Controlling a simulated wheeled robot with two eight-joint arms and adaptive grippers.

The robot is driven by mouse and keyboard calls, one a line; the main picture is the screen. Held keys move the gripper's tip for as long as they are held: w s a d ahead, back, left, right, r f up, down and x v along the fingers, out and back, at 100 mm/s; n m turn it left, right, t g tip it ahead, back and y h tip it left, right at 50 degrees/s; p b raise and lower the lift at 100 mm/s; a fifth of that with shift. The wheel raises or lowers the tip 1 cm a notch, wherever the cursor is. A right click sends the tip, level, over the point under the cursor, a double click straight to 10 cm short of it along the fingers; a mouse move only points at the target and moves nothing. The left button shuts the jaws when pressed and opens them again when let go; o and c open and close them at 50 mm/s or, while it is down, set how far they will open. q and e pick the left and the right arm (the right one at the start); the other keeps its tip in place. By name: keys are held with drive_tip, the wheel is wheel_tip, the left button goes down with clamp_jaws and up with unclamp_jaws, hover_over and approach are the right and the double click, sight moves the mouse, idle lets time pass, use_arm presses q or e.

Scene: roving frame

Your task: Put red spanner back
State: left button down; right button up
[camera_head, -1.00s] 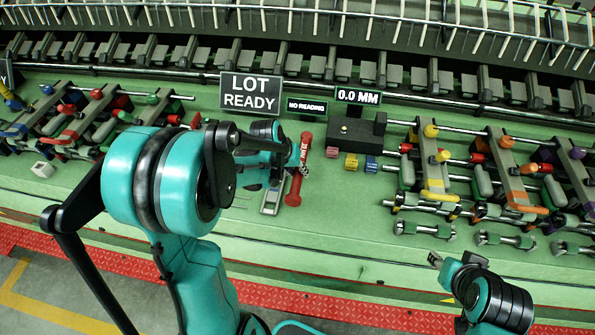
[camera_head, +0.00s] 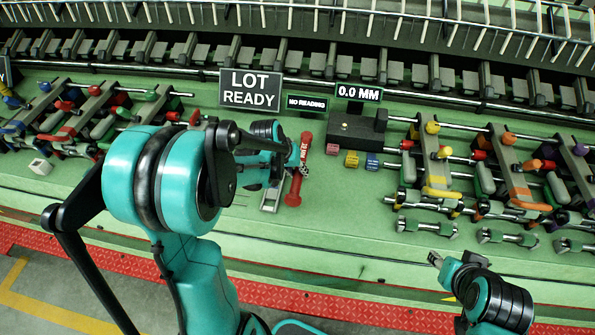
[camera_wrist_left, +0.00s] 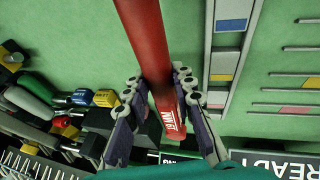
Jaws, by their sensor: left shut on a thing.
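The red spanner (camera_head: 294,190) shows at mid-picture over the green bench in the head view, its long axis running away from me. In the left wrist view its red handle (camera_wrist_left: 145,35), with white lettering near one end, passes between the fingers. My left gripper (camera_head: 300,168) is shut on the handle, and its two fingers (camera_wrist_left: 160,98) press on either side of it. I cannot tell whether the spanner touches the bench. My right gripper (camera_head: 434,259) is low at the right, away from the spanner; its jaws are too small to read.
A pale marked strip (camera_wrist_left: 228,60) lies beside the spanner. A dark gauge block (camera_head: 352,135) and small coloured blocks (camera_head: 351,159) stand to its right. Racks of coloured tools (camera_head: 437,168) fill both sides. A LOT READY sign (camera_head: 250,90) stands behind.

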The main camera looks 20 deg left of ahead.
use_arm(q)
drive_tip(key=shift+f+b, duration=0.6)
drive_tip(key=shift+f, duration=0.15)
drive_tip(key=c, duration=1.2)
unclamp_jaws()
drive_tip(key=shift+r, duration=0.1)
drive_tip(key=shift+r+p, duration=2.95)
drive_tip(key=shift+r, duration=1.05)
drive_tip(key=shift+s+f, duration=0.1)
drive_tip(key=shift+f, duration=0.05)
